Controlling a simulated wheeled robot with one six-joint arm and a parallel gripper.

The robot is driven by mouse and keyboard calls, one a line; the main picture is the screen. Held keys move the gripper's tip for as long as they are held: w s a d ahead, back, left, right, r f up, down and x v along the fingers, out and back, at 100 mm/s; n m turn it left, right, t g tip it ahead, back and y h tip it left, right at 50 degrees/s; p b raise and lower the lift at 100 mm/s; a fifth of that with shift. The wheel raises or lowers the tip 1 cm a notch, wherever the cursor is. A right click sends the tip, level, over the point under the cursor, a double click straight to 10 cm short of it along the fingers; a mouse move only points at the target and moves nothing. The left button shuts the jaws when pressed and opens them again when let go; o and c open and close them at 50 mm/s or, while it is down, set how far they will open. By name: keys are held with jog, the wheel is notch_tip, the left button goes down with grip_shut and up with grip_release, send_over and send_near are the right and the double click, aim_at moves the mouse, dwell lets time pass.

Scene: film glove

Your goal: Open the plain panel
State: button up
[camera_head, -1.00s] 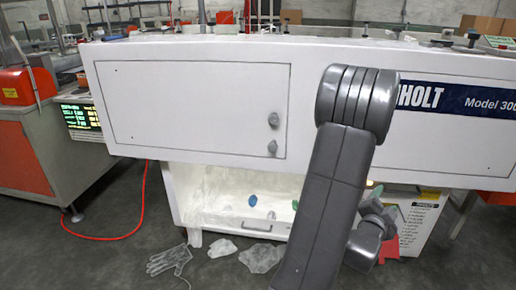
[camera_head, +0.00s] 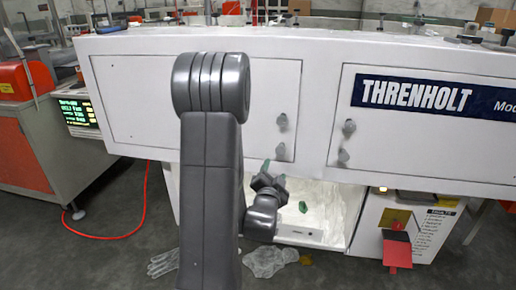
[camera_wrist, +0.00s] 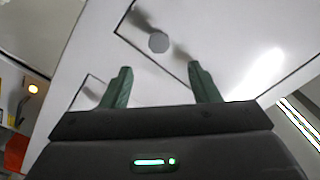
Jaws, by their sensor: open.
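The plain panel (camera_head: 140,110) is the flat white door at the left of the machine front, and it is shut. Its two grey knobs (camera_head: 282,121) are at its right edge. My arm stands in front of the panel and hides part of its middle. My gripper (camera_head: 272,172) is low in front of the panel's lower right corner, by the lower knob (camera_head: 281,151). In the wrist view, its two green fingers (camera_wrist: 161,84) are spread with nothing between them. A round grey knob (camera_wrist: 159,42) lies beyond the fingertips on a white outlined surface.
A second panel with the THRENHOLT banner (camera_head: 430,96) and its own knobs (camera_head: 349,127) is just to the right. Below is an open white bay (camera_head: 325,205). A clear glove (camera_head: 163,263) lies on the floor. A red hose (camera_head: 143,205) runs at left.

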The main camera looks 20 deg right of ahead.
aim_at(280, 152)
jog(key=x, duration=1.3)
jog(key=shift+w+d+p, duration=0.15)
jog(key=shift+d+p, duration=0.05)
jog(key=shift+p, duration=0.1)
grip_shut()
jog(key=shift+a, duration=0.1)
